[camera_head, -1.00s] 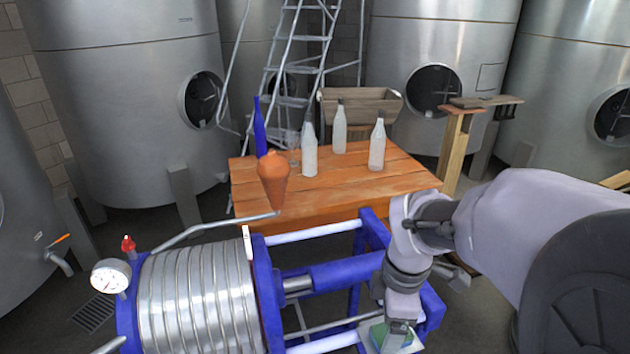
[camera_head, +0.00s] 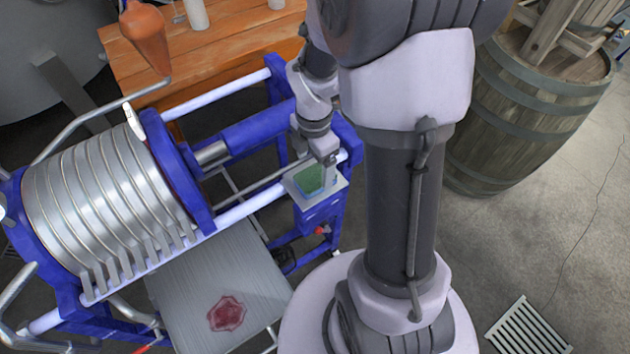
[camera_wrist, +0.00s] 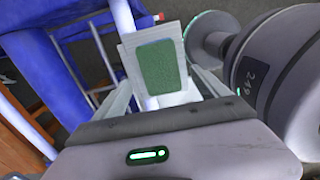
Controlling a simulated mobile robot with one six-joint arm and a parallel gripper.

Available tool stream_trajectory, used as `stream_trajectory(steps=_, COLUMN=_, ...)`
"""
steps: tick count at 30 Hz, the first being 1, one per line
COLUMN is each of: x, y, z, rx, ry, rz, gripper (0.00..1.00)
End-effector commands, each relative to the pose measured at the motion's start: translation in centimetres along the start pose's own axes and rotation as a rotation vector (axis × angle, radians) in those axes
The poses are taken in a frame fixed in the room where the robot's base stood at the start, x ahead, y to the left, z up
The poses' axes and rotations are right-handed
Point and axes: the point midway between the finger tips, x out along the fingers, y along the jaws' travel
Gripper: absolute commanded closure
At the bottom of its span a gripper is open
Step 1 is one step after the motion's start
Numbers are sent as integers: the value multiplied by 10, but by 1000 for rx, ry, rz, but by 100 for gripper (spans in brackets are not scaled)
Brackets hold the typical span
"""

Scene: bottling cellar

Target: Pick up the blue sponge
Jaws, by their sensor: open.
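The sponge (camera_head: 313,179) lies on a small pale plate (camera_head: 339,183) at the end of the blue-framed filter press. Its top face is green and a thin blue edge shows below it. In the wrist view the sponge (camera_wrist: 158,66) lies flat, a green rectangle ahead of my jaws, with the pale plate (camera_wrist: 127,48) around it. My gripper (camera_head: 328,163) hangs close beside and above the sponge, covering part of its right side in the head view. My gripper (camera_wrist: 162,92) is open and empty. I cannot tell the exact gap to the sponge.
The press's ribbed metal plates (camera_head: 105,205) and blue frame fill the left. A grey tray (camera_head: 190,285) with a dark red stain lies below. A wooden table (camera_head: 225,50) with bottles stands behind. A barrel (camera_head: 520,110) stands at right, with open floor in front of it.

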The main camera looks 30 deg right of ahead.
Motion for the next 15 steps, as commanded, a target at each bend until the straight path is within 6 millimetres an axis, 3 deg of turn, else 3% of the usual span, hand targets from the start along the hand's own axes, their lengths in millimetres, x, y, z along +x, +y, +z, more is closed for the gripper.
stream_trajectory(steps=6, x=45, y=-2, z=2, rx=1, ry=1, rz=-3, gripper=15)
stream_trajectory(steps=12, x=44, y=-2, z=2, rx=1, ry=0, rz=0, gripper=15)
stream_trajectory(steps=15, x=44, y=-2, z=2, rx=1, ry=0, rz=0, gripper=33)
